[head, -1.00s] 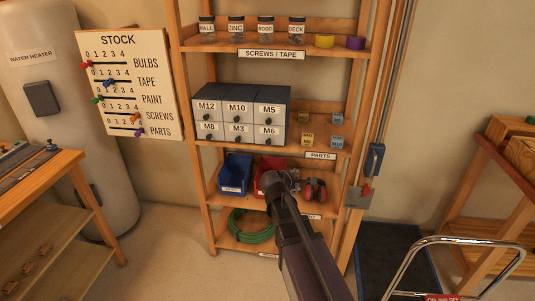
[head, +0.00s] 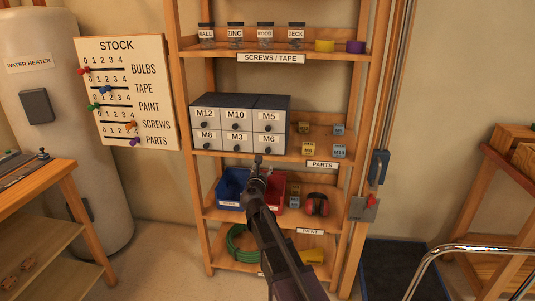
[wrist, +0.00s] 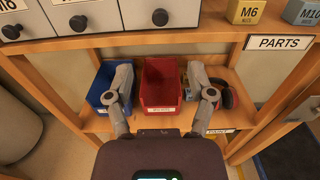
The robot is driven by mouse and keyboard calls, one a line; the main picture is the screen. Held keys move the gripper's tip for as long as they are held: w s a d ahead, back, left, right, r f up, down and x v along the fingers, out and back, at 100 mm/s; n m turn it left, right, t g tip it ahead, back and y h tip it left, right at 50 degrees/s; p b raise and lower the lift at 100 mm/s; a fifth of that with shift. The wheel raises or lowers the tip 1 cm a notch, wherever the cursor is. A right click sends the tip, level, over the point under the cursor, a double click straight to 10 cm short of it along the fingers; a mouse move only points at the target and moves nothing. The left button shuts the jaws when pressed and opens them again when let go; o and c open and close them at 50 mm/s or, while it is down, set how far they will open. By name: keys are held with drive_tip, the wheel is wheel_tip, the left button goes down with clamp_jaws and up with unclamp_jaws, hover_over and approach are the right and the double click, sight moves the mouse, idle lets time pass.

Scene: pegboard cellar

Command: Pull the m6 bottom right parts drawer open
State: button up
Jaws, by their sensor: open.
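The M6 drawer (head: 279,143) is the bottom right one of the grey drawer cabinet on the shelf. It looks shut, flush with the M3 and M8 drawers beside it. Its dark round knob (wrist: 160,17) shows at the top of the wrist view, with its label cut off. My gripper (head: 258,163) is just below and slightly left of the M6 knob in the head view, apparently in front of the shelf. In the wrist view my gripper (wrist: 166,92) has its two fingers spread wide, with nothing held between them. The knob appears above the fingers, clear of them.
The shelf edge with the PARTS label (wrist: 280,42) runs below the drawers. A blue bin (wrist: 104,88) and a red bin (wrist: 161,85) stand on the shelf below, beyond my fingers. Small M6 and M10 boxes (wrist: 246,11) sit right of the cabinet. Red earmuffs (head: 317,204) lie lower right.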

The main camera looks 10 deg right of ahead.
sight(268, 152)
drive_tip(key=shift+w, duration=0.1)
drive_tip(key=shift+x, duration=6.8)
drive_tip(key=shift+d, duration=0.1)
clamp_jaws()
